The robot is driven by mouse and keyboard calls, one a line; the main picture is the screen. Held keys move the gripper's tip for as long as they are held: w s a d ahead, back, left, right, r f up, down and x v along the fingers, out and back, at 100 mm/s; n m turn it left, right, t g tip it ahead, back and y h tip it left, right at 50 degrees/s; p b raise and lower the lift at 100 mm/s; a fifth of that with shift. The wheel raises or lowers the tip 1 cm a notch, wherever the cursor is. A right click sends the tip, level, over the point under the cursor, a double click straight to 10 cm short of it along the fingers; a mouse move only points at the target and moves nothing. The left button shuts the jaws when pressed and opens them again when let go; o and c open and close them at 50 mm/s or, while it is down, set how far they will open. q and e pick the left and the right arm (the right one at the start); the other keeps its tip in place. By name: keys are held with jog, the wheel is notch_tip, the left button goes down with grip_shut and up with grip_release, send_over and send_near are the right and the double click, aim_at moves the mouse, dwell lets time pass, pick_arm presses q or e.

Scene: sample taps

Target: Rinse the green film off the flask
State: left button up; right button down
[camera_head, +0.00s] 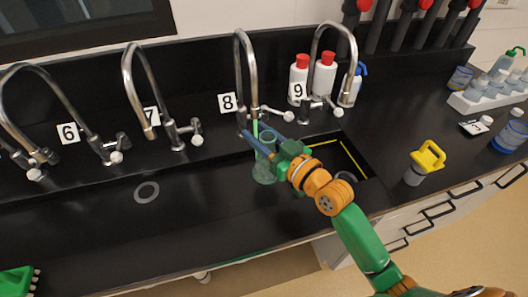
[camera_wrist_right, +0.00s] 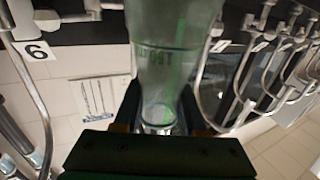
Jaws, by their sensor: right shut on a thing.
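The flask (camera_head: 264,174) is clear glass with a green tint and hangs over the sink below tap 8 (camera_head: 246,70). My right gripper (camera_head: 266,150) is shut on it. In the right wrist view the flask (camera_wrist_right: 172,40) fills the top middle, its narrower part between the fingers (camera_wrist_right: 160,118). Green streaks and patches show on its wall there. A thin pale green line shows just under the tap's spout, above the flask; I cannot tell if it is running water. My left gripper is not in view.
Taps 6 and 7 (camera_head: 142,85) stand to the left, tap 9 (camera_head: 335,60) to the right. Bottles with red caps (camera_head: 324,76) stand behind tap 9. A yellow-handled item (camera_head: 428,157) is on the right counter. A grey ring (camera_head: 146,192) lies front left.

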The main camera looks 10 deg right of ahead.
jog(key=shift+w+d, duration=0.2)
jog(key=shift+d, duration=0.3)
jog(key=shift+s+a+p, duration=0.25)
jog(key=shift+a+p, duration=0.2)
jog(key=shift+a, duration=0.15)
jog(key=shift+d, duration=0.1)
jog(key=shift+w+d, duration=0.1)
jog(key=shift+d, duration=0.1)
jog(key=shift+w+d, duration=0.15)
jog(key=shift+d, duration=0.15)
jog(key=shift+a, duration=0.1)
